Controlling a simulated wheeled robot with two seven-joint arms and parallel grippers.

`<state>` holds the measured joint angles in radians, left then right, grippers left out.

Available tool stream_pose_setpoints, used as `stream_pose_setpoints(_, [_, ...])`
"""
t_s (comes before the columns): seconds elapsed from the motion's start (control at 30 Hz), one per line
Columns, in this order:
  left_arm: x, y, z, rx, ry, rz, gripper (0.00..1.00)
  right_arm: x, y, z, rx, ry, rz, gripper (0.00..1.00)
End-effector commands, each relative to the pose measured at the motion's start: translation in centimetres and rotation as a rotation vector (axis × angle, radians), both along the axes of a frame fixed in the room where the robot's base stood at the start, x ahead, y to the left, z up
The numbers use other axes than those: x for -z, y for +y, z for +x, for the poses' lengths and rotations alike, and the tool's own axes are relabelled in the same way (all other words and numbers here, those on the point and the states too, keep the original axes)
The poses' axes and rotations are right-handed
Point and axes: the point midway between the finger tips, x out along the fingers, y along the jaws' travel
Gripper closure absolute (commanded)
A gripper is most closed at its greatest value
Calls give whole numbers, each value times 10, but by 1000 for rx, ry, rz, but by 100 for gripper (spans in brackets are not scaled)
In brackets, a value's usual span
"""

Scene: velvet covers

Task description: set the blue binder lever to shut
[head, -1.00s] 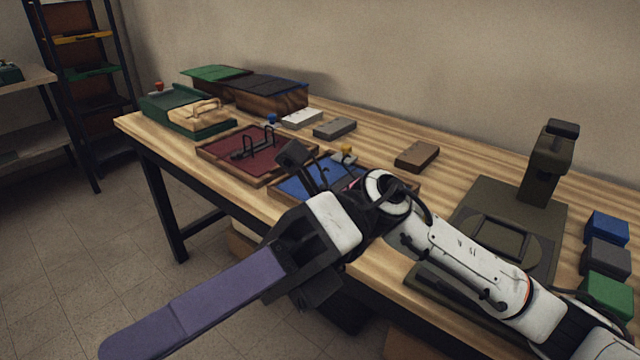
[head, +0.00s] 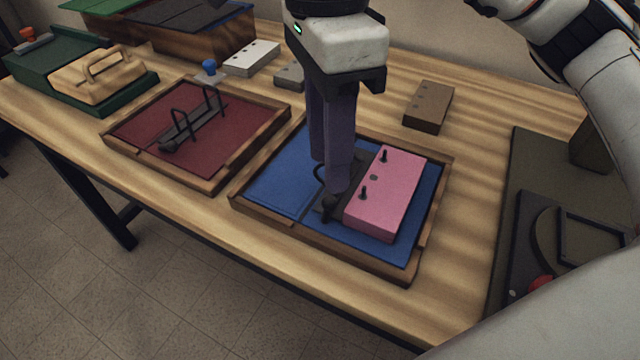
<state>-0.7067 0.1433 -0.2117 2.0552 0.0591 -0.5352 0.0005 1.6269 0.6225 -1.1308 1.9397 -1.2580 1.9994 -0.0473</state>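The blue binder (head: 275,183) lies open in a wooden tray (head: 330,258) in the middle of the head view. A pink block of sheets (head: 390,200) sits on its right half, with two dark posts standing up through it. The binder's dark lever (head: 330,206) is left of the pink block, partly hidden by my gripper. My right gripper (head: 334,180) points down from above, its purple fingertips at the lever, beside the pink block. The fingers overlap in this view, so their gap and any contact with the lever cannot be told. My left gripper is out of view.
A red binder (head: 150,125) with raised wire arches lies in a tray to the left. A green punch (head: 50,65), a white block (head: 250,57) and a brown block (head: 428,105) stand behind. A dark green device (head: 535,190) is at right. My arm covers the lower right corner.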

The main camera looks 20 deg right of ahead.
Motion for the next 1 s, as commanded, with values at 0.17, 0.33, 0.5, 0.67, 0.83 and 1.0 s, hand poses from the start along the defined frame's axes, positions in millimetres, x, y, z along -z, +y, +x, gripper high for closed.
stream_pose_setpoints(0.17, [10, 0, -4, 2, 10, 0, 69, 37, 0, -4, 0, 5, 1, 66])
stream_pose_setpoints(0.33, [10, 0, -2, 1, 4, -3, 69, 64, 1, -6, 0, 4, 2, 66])
stream_pose_setpoints(0.5, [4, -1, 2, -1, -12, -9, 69, 78, 1, -7, 0, 3, 3, 66])
stream_pose_setpoints(0.67, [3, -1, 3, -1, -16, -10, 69, 80, 1, -7, 0, 2, 3, 66])
stream_pose_setpoints(0.83, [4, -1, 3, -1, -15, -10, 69, 80, 2, -7, 0, 3, 3, 67])
stream_pose_setpoints(1.0, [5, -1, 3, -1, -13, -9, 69, 80, 2, -7, -1, 3, 3, 96])
